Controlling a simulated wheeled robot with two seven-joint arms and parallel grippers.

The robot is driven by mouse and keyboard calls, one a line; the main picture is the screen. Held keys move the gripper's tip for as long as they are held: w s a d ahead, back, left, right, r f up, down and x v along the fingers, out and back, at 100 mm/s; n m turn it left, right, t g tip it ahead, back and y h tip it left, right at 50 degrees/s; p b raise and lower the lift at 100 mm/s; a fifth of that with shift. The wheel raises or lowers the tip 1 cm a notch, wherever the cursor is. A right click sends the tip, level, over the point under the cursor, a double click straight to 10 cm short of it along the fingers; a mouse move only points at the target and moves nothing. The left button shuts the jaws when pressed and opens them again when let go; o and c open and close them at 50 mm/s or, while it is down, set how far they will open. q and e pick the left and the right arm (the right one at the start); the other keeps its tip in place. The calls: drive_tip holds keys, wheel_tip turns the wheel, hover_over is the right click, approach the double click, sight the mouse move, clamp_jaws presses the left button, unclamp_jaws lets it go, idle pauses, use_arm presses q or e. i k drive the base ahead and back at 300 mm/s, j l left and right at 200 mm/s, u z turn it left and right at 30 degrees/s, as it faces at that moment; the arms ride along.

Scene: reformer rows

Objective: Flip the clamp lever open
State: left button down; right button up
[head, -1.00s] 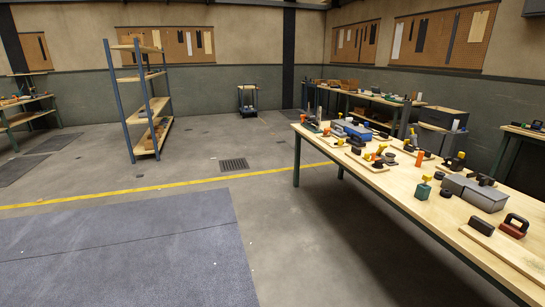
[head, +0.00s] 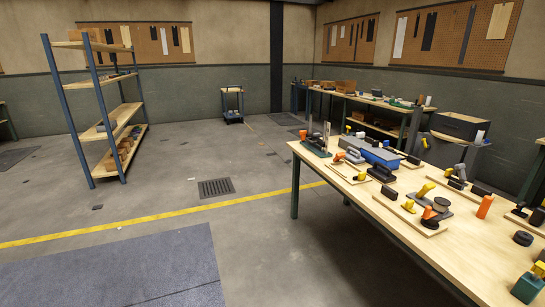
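Several small fixtures with coloured handles stand on the long wooden workbench (head: 440,250) at the right. One fixture has a raised yellow lever (head: 426,190) and an orange part (head: 428,213), on a small wooden board (head: 400,212). Another device with a yellow knob (head: 449,172) stands farther back. They are too small to tell for certain which is the clamp or how its lever sits. Neither of my grippers is in view.
A blue box-like tool (head: 378,155), an orange upright piece (head: 485,206) and a teal block (head: 526,288) stand on the bench. A shelf rack (head: 62,115) stands at the left, a cart (head: 232,105) at the back. Floor left of the bench is clear.

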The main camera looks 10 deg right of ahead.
sight(338, 156)
drive_tip(key=i+j+z, duration=0.1)
drive_tip(key=i+z, duration=0.3)
drive_tip(key=i+j+z, duration=0.2)
drive_tip(key=i+z, duration=0.25)
drive_tip(key=i+j+z, duration=0.6)
drive_tip(key=z, duration=0.25)
drive_tip(key=i+j+z, duration=0.2)
drive_tip(key=j+z, duration=0.2)
drive_tip(key=j, duration=0.2)
drive_tip(key=i+j+z, duration=0.1)
drive_tip(key=j+z, duration=0.35)
drive_tip(key=j, duration=0.1)
